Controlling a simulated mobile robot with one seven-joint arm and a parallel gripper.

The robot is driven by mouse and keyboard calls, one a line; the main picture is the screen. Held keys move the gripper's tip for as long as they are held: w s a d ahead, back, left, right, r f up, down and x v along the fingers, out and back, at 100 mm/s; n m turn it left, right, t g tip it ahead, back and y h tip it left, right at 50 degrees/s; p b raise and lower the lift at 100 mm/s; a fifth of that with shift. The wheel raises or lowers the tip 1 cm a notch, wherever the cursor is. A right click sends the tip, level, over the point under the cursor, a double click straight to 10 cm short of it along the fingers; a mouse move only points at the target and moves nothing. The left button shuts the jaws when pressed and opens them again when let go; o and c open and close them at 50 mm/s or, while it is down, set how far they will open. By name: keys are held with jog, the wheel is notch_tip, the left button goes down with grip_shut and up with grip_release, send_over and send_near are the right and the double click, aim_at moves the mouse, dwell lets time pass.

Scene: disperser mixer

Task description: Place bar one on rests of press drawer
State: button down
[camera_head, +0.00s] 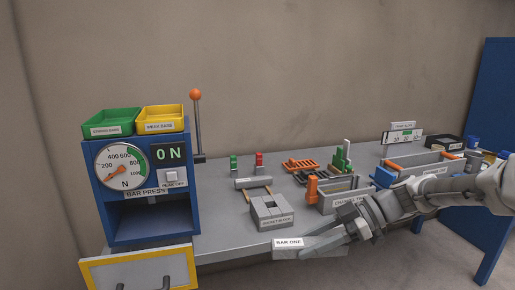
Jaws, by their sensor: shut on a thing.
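Bar one (288,242), a grey bar with a white "BAR ONE" label on its near end, is held by my gripper (347,234). It is near the table's front edge, to the right of the bar press. The gripper is shut on it, partly hiding its right part. The blue bar press (199,202) stands at the left with a dial, an "ON" display and an empty opening. Its yellow-edged grey drawer (140,271) shows below and in front, cut by the frame's bottom. Two dark uprights show on it; I cannot tell whether they are rests or handles.
A labelled grey block (272,214) stands on the table between the press and my gripper. Green (112,122) and yellow (161,118) trays sit on the press. A lever with an orange knob (195,94) rises at its right. Bins and small parts crowd the table's right half.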

jog(key=w+d+f+m+t+h+b, duration=0.15)
jog(key=f+m+t, duration=0.25)
jog(key=f, duration=0.4)
jog(key=w+d+f+m+t+h+b, duration=0.1)
jog(key=w+f+m+t+b, duration=0.2)
jog(key=f, duration=0.4)
notch_tip(320, 180, up, 8)
jog(key=p, duration=1.6)
jog(key=shift+w+d+r+m+t+p, duration=0.15)
jog(key=shift+w+d+m+t+p, duration=0.15)
jog(key=shift+m+t+p, duration=0.1)
